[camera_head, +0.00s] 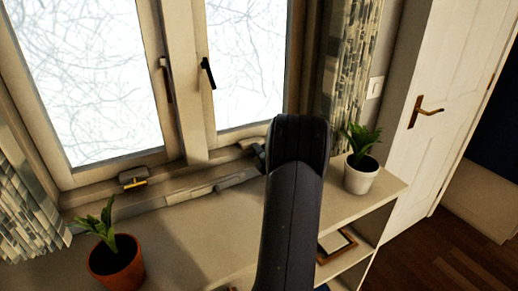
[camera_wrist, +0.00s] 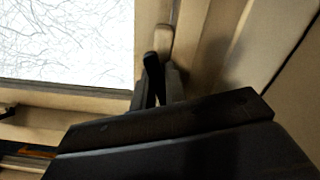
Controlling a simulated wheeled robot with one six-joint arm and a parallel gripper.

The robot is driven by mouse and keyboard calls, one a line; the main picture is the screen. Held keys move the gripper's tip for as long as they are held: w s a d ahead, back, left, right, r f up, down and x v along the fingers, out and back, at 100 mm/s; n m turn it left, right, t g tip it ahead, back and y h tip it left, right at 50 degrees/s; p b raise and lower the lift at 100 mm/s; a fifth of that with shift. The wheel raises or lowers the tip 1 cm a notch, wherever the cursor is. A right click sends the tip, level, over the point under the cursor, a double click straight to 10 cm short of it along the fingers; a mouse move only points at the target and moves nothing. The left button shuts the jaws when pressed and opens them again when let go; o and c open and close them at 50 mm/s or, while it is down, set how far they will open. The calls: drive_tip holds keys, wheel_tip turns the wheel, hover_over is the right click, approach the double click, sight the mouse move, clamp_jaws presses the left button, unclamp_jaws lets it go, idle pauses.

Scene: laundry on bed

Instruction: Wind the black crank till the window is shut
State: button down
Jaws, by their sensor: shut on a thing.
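My gripper (camera_wrist: 157,88) is shut on a slim black piece, which looks like the black crank (camera_wrist: 151,62), in the wrist view. The crank's tip stands out between the two fingers, close to the window frame. In the head view my gripper (camera_head: 258,153) is at the sill below the right pane, mostly behind my arm, and the crank cannot be made out there. The window (camera_head: 245,60) has two framed panes; I cannot tell how far it is open. A black handle (camera_head: 208,72) is on the right sash's frame, apart from my gripper.
A brown handle (camera_head: 165,78) is on the left frame. A grey and yellow fitting (camera_head: 133,180) is on the sill. Potted plants stand on the shelf top, a terracotta pot (camera_head: 117,265) left and a white pot (camera_head: 360,176) right of my arm. A curtain (camera_head: 352,60) hangs at right.

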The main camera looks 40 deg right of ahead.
drive_tip(key=shift+m, duration=0.3)
idle(0.4)
drive_tip(key=c, duration=1.4)
unclamp_jaws()
drive_tip(key=shift+c, duration=0.2)
drive_tip(key=v, duration=1)
drive_tip(key=shift+s+a+b, duration=0.1)
drive_tip(key=shift+s+b, duration=0.3)
drive_tip(key=shift+o, duration=0.4)
